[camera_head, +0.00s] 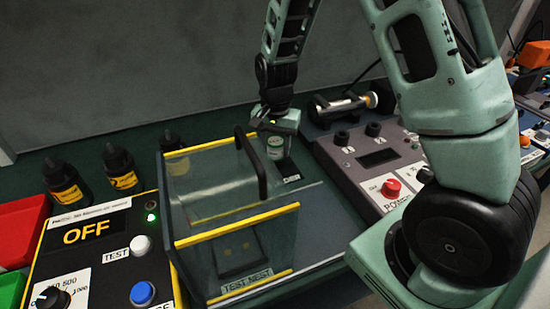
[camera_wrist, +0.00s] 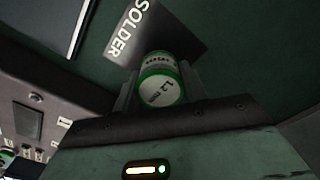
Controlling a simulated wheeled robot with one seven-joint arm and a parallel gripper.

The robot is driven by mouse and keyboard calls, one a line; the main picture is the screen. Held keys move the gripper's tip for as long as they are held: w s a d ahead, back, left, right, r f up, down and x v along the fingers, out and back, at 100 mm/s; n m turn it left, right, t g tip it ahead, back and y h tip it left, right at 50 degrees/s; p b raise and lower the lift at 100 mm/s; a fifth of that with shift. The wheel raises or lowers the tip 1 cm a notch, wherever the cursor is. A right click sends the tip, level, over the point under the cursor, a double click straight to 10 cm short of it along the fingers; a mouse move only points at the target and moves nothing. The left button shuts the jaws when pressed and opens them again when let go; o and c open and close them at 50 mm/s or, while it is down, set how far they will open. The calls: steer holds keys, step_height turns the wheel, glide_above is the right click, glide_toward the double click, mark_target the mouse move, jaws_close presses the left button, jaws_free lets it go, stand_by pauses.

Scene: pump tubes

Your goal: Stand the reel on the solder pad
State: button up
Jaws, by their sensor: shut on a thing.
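The reel (camera_head: 275,148) is a small white and green cylinder, held between the fingers of my gripper (camera_head: 275,138) behind the clear test box. In the wrist view the reel (camera_wrist: 160,82) shows a round end marked 1.2 between both fingertips (camera_wrist: 160,90). The solder pad is a dark grey patch with a white SOLDER label (camera_wrist: 132,27); the reel overlaps part of it in that view. In the head view the label (camera_head: 291,178) shows just below the reel. I cannot tell whether the reel touches the pad.
The clear test box (camera_head: 235,225) with yellow edges and a black handle (camera_head: 250,160) stands in front of my gripper. A grey power unit (camera_head: 372,160) is at the right, with a metal cylinder (camera_head: 342,107) behind it.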

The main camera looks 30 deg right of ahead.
mark_target(276, 157)
steer(key=shift+f, duration=1.9)
steer(key=shift+f, duration=0.15)
steer(key=o, duration=1.2)
step_height(276, 157, up, 12)
steer(key=shift+r+p, duration=0.15)
steer(key=shift+p, duration=0.15)
